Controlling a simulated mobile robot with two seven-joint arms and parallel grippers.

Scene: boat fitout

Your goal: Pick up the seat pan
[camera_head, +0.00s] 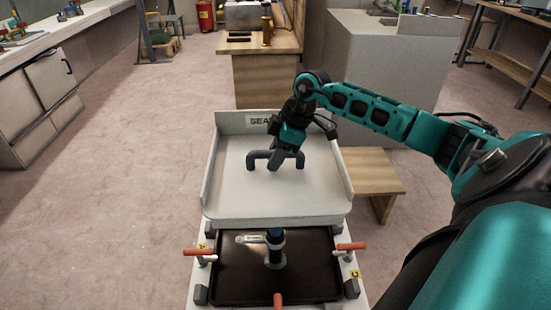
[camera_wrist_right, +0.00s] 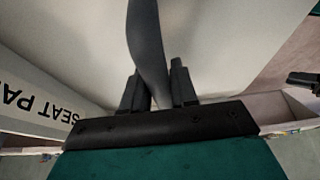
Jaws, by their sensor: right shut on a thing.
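The seat pan (camera_head: 250,195) is a pale grey tray-like part with raised back and side walls, a "SEAT PAN" label and a dark handle (camera_head: 259,160) in its middle. In the head view it is over a stand with a dark recess. My right gripper (camera_head: 277,163) reaches down onto the handle and is shut on it. In the right wrist view, the dark handle bar (camera_wrist_right: 147,45) runs between the two fingers of the gripper (camera_wrist_right: 158,90), with the pale pan (camera_wrist_right: 220,35) behind. My left gripper is not in view.
The stand has a black tray (camera_head: 225,283) and red-handled clamps (camera_head: 199,252) (camera_head: 350,247) at its sides, with a post in the middle. A wooden bench (camera_head: 372,172) is close on the right. A wooden cabinet (camera_head: 262,80) stands behind. Open floor lies to the left.

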